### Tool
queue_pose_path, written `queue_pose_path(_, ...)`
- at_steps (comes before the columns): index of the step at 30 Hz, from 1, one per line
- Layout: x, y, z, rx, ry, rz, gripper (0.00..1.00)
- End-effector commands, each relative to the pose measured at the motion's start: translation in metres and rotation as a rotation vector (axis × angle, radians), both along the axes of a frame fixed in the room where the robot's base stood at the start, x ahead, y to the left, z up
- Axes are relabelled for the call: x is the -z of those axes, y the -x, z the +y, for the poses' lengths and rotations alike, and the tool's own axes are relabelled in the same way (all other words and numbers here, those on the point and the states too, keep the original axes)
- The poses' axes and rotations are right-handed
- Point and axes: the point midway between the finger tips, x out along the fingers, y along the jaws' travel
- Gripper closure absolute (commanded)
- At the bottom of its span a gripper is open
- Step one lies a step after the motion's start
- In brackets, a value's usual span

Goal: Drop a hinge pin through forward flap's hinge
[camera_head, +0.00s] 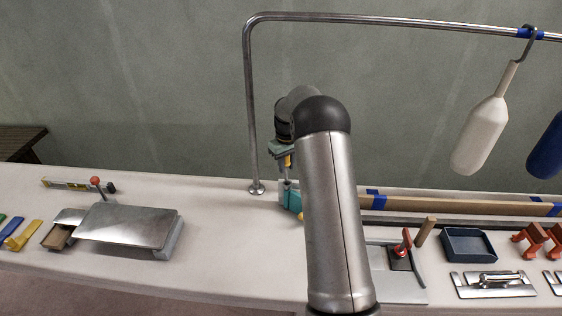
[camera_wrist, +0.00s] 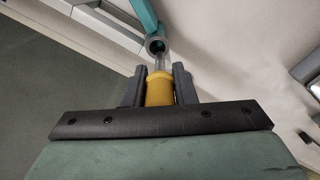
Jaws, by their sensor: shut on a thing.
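My gripper (camera_wrist: 159,72) is shut on the yellow head of a hinge pin (camera_wrist: 159,90) in the wrist view. My own arm hides much of the hinge and the flap there.
A steel rail (camera_head: 250,110) stands just left of the hinge. A wooden strip (camera_head: 460,205) with blue tape lies to the right.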

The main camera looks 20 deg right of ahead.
Motion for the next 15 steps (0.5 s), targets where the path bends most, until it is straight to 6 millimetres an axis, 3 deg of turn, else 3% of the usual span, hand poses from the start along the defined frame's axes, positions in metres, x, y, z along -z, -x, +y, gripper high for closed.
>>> queue_pose_path(15,0.023,0.0,-0.001,0.002,0.001,-0.001,0.98)
